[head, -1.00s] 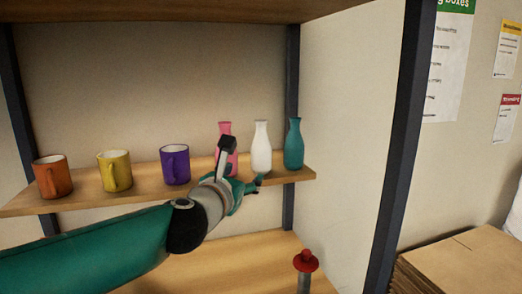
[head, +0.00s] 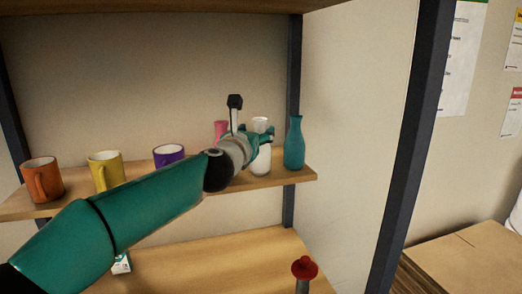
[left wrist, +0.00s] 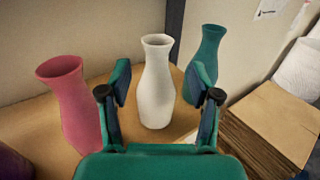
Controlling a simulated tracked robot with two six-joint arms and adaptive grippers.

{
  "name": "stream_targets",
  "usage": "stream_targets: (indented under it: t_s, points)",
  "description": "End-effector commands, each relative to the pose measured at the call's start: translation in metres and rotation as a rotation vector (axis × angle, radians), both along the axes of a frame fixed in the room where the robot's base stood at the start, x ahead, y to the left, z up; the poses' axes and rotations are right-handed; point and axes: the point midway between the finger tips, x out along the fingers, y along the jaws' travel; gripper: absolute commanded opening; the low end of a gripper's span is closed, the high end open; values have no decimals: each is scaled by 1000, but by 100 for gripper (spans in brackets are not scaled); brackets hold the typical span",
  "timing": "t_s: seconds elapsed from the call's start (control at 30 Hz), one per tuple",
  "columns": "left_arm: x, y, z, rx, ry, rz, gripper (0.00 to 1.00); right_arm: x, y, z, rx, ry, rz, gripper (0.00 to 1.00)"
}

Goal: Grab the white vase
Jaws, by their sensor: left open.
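The white vase (head: 262,163) stands upright on the middle shelf, between a pink vase (head: 220,128) and a teal vase (head: 294,144). My left gripper (head: 268,136) is in front of it and hides part of it in the head view. In the left wrist view the white vase (left wrist: 156,85) stands just beyond and between the two spread fingers of the left gripper (left wrist: 160,88). The gripper is open and empty. The pink vase (left wrist: 70,105) is to the left of the fingers and the teal vase (left wrist: 205,55) is behind to the right. My right gripper is not in view.
Orange (head: 42,180), yellow (head: 105,171) and purple (head: 168,155) mugs stand left on the same shelf. A dark shelf post (head: 415,150) rises at the right. A red-topped object (head: 304,268) is low in front. Flat cartons (head: 470,255) lie at the right.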

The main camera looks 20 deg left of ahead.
Motion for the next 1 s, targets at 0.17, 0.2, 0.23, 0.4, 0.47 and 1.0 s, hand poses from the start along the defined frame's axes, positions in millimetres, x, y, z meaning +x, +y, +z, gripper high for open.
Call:
stream_targets:
  t_s: [0.17, 0.2, 0.23, 0.4, 0.47, 1.0]
  points:
    - [12, 1, 2, 1, 2, 0, 63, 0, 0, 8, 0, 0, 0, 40]
    - [17, 2, 3, 2, 2, 1, 63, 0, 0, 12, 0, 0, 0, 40]
    - [22, 3, 3, 2, 2, 1, 63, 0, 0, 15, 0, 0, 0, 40]
    - [45, 4, 4, 2, 2, 0, 63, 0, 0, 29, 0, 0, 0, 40]
    - [50, 4, 3, 1, 1, 0, 63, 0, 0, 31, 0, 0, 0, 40]
    - [53, 5, 1, 1, 0, 0, 23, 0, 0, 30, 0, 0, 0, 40]
